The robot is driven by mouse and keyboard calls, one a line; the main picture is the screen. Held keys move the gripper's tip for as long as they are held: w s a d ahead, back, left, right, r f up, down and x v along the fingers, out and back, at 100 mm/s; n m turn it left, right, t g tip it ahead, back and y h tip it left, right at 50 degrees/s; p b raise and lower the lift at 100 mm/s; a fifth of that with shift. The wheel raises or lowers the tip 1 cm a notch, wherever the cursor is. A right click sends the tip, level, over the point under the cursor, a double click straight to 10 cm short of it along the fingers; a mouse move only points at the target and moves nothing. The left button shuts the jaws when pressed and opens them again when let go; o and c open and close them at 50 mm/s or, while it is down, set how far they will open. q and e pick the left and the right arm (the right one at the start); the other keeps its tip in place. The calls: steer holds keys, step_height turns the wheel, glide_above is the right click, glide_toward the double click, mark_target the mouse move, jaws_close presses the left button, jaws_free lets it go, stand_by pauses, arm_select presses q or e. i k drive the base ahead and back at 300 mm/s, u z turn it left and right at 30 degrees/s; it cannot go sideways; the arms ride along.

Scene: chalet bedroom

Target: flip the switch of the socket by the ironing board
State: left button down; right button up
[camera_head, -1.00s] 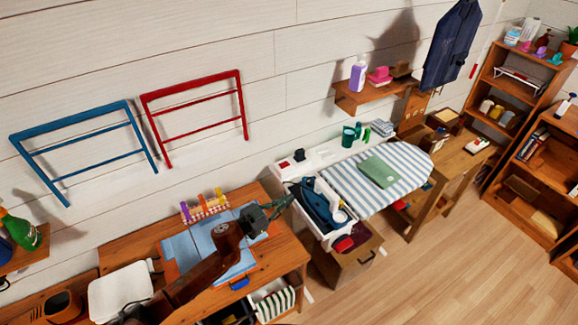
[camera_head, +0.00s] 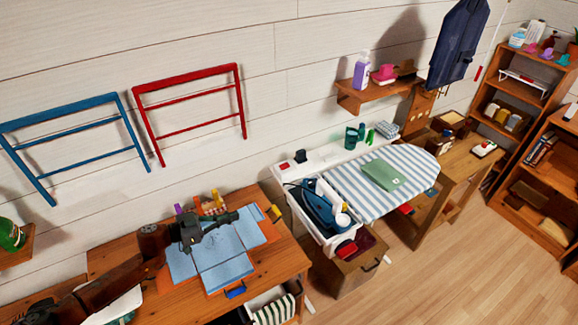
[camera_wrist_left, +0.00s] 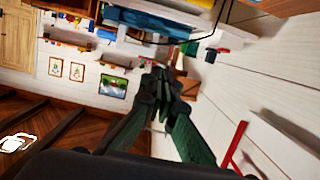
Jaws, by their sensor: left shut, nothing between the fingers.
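The socket by the ironing board shows in the head view as a small white unit with a red switch (camera_head: 285,166) and a black plug (camera_head: 300,156) beside it. It sits on the white ledge behind the left end of the striped ironing board (camera_head: 410,166). The switch's position is too small to tell. My left gripper (camera_head: 232,217) is shut and empty, over the blue folding board (camera_head: 226,273) on the wooden table, left of the socket and apart from it. In the left wrist view its dark fingers (camera_wrist_left: 164,82) are together. My right gripper is not in view.
A white tray (camera_head: 336,240) with a blue iron (camera_head: 318,206) lies in front of the socket. Colourful upright items (camera_head: 213,203) stand behind my left gripper. Green items (camera_head: 352,137) stand on the ledge. A red rack (camera_head: 190,100) hangs on the wall.

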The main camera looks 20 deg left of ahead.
mark_target(284, 166)
steer(key=z, duration=0.05)
steer(key=i, duration=1)
steer(key=u, duration=0.05)
